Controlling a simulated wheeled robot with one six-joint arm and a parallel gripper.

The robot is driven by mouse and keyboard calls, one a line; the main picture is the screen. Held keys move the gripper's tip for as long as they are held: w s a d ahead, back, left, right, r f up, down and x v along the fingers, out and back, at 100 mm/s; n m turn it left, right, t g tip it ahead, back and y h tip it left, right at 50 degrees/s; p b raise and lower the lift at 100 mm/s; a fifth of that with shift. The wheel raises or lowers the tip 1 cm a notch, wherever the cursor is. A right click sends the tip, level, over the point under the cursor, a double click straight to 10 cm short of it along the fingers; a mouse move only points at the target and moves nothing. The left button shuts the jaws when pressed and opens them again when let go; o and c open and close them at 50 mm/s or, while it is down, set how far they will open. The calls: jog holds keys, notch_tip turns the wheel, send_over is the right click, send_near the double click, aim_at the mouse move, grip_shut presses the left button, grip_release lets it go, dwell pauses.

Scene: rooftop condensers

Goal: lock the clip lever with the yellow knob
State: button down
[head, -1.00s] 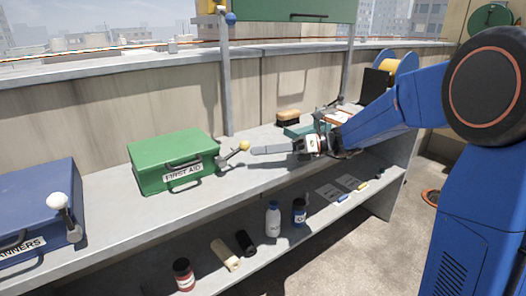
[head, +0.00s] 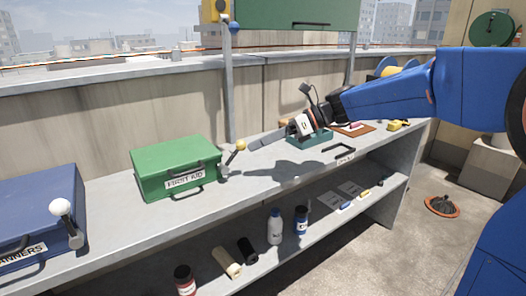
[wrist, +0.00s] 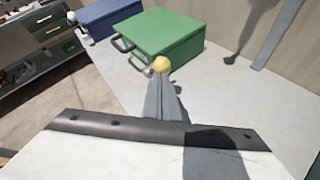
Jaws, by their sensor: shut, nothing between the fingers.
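The yellow knob (head: 240,145) tops a short lever on the right side of the green first aid box (head: 172,160). The lever leans up and out to the right. In the wrist view the knob (wrist: 161,64) appears just beyond my fingertips, with the green box (wrist: 163,32) behind it. My gripper (head: 252,145) is shut and empty, its grey fingers pointing left and down at the knob. In the wrist view my fingers (wrist: 163,80) lie together and hide the lever below the knob. I cannot tell whether they touch the knob.
A blue case (head: 38,205) with a white-knobbed lever (head: 60,207) stands at left. A blue knob (head: 234,27) hangs above on a post. A teal tray (head: 310,138) sits behind my gripper. Bottles (head: 275,227) stand on the lower shelf. The bench right of the box is mostly clear.

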jog(key=s+a+r+n+t+h, duration=0.2)
jog(key=s+a+r+h, duration=0.1)
jog(key=a+r+h, duration=0.1)
jog(key=shift+a+r+t+h, duration=0.15)
jog(key=shift+t+h, duration=0.15)
jog(key=shift+h, duration=0.5)
jog(key=shift+r, duration=0.15)
jog(key=shift+r, duration=0.65)
jog(key=shift+r, duration=0.1)
jog(key=v, duration=0.9)
jog(key=shift+d+r, duration=0.25)
jog(key=shift+d, duration=0.1)
